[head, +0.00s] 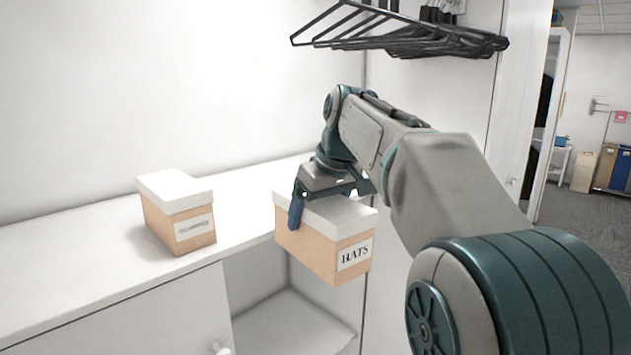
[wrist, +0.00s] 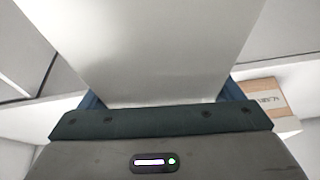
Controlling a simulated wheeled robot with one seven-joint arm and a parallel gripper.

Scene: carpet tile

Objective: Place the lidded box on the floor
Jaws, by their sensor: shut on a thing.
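A lidded box (head: 318,252) with a tan body, a white lid and a label reading "HATS" is held in my gripper (head: 326,205). My gripper comes from above, with a blue finger down the box's left side; the other finger is mostly hidden. The box is at the front edge of the white counter, over or beside the open shelf space; I cannot tell if it touches the counter. In the wrist view the white lid (wrist: 160,50) fills the middle between the fingers. The carpeted floor (head: 590,230) shows at the far right.
A second lidded box (head: 180,220) stands on the white counter (head: 70,270) to the left; it also shows in the wrist view (wrist: 262,97). Below are a cabinet door with a knob (head: 220,348) and an open shelf (head: 295,320). Black hangers (head: 400,40) hang above. Bins (head: 612,170) stand far right.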

